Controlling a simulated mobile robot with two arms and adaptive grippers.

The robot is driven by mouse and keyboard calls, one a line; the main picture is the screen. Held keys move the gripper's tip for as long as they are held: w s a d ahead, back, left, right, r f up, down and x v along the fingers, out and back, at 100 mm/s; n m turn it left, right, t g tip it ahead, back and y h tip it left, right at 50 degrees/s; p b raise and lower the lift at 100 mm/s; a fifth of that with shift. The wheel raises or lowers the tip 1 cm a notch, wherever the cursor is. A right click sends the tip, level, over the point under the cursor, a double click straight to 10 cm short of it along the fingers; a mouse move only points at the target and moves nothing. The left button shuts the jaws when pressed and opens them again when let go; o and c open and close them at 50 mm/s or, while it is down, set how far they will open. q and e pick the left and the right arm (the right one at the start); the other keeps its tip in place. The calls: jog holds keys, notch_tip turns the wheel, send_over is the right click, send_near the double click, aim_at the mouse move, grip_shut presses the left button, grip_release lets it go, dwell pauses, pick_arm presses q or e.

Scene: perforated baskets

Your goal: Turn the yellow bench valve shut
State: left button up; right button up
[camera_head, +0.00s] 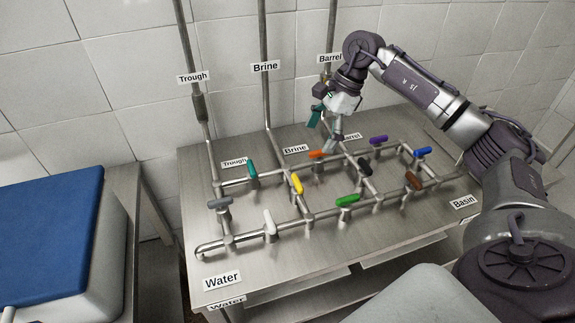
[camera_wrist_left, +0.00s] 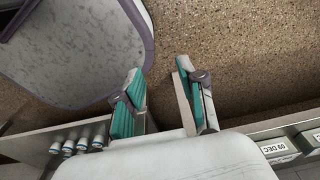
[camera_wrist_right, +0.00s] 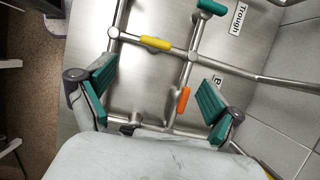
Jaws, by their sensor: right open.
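The yellow bench valve (camera_head: 297,184) is on the pipe that runs from the Brine line toward the front pipe, and its handle lies in line with that pipe. It also shows in the right wrist view (camera_wrist_right: 155,43), beyond the fingertips. My right gripper (camera_head: 324,130) is open and empty above the back of the bench, near the orange valve (camera_head: 317,154), apart from the yellow handle. In the right wrist view the orange handle (camera_wrist_right: 183,100) shows between my spread fingers (camera_wrist_right: 158,95). My left gripper (camera_wrist_left: 160,85) is open and empty, over the speckled floor.
Other valves stand close by: teal (camera_head: 252,168), green (camera_head: 347,201), white (camera_head: 269,222), grey (camera_head: 220,203), black (camera_head: 364,167). Upright pipes (camera_head: 265,75) rise along the tiled wall. A blue-topped box (camera_head: 50,215) stands left of the bench.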

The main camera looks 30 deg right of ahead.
jog(key=p, duration=0.2)
send_near(298, 181)
jog(key=f, duration=0.1)
jog(key=p+x, duration=0.1)
jog(key=x, duration=0.3)
jog(key=shift+a, duration=0.25)
jog(key=p+x, duration=0.1)
jog(key=x, duration=0.2)
jog(key=shift+w+f, duration=0.1)
jog(key=shift+a+f, duration=0.1)
jog(key=shift+f, duration=0.25)
jog(key=shift+c, duration=0.6)
jog(key=c, duration=1)
pick_arm(q)
jog(key=s+r, duration=0.1)
jog(key=r, duration=0.1)
jog(key=s+r, duration=0.1)
jog(key=shift+s+r, duration=0.4)
